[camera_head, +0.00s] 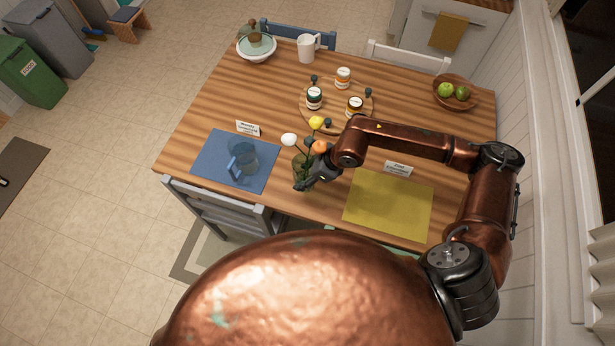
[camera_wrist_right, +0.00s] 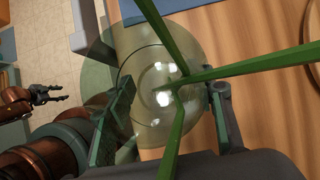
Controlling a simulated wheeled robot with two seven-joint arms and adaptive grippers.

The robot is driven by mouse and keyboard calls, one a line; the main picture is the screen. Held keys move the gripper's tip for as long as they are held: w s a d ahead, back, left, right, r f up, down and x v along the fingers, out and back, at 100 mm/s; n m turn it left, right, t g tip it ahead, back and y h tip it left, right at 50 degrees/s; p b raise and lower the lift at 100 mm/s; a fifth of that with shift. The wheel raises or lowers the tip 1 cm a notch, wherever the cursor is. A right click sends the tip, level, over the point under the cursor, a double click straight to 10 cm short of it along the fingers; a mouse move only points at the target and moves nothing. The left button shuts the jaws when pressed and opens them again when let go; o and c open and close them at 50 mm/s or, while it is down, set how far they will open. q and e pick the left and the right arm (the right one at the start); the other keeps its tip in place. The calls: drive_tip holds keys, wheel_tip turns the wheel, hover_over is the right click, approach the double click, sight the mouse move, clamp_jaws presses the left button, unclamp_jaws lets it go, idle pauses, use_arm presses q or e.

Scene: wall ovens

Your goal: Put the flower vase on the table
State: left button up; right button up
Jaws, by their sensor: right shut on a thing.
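The flower vase (camera_head: 298,164) is clear, greenish glass with white, yellow and orange flowers (camera_head: 319,147). In the head view it is near the table's front edge, between the blue and yellow mats. My right gripper (camera_head: 308,180) is shut on it. The right wrist view shows the round glass (camera_wrist_right: 150,70) between both fingers, with green stems crossing in front. Whether its base touches the table (camera_head: 225,100) is hidden. My left gripper (camera_wrist_right: 50,95) shows only in the right wrist view, at the left over the floor, with fingers apart and empty.
A blue mat (camera_head: 210,160) with a blue mug (camera_head: 240,165) lies left; a yellow mat (camera_head: 390,205) lies right. A round board with jars (camera_head: 315,97) is behind. A fruit bowl (camera_head: 470,95), white pitcher (camera_head: 306,48) and lidded bowl (camera_head: 257,50) stand farther back.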

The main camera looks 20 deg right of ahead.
drive_tip(key=f, duration=0.1)
drive_tip(key=w+d+f, duration=0.2)
drive_tip(key=shift+w+f, duration=0.15)
drive_tip(key=shift+f, duration=0.2)
drive_tip(key=shift+w+d+f, duration=0.1)
drive_tip(key=shift+w+f, duration=0.1)
drive_tip(key=shift+f, duration=1.55)
drive_tip(key=shift+b, duration=0.3)
drive_tip(key=o, duration=1.6)
drive_tip(key=shift+f, duration=0.15)
drive_tip(key=shift+c, duration=0.2)
drive_tip(key=v, duration=1.2)
drive_tip(key=shift+p, duration=0.3)
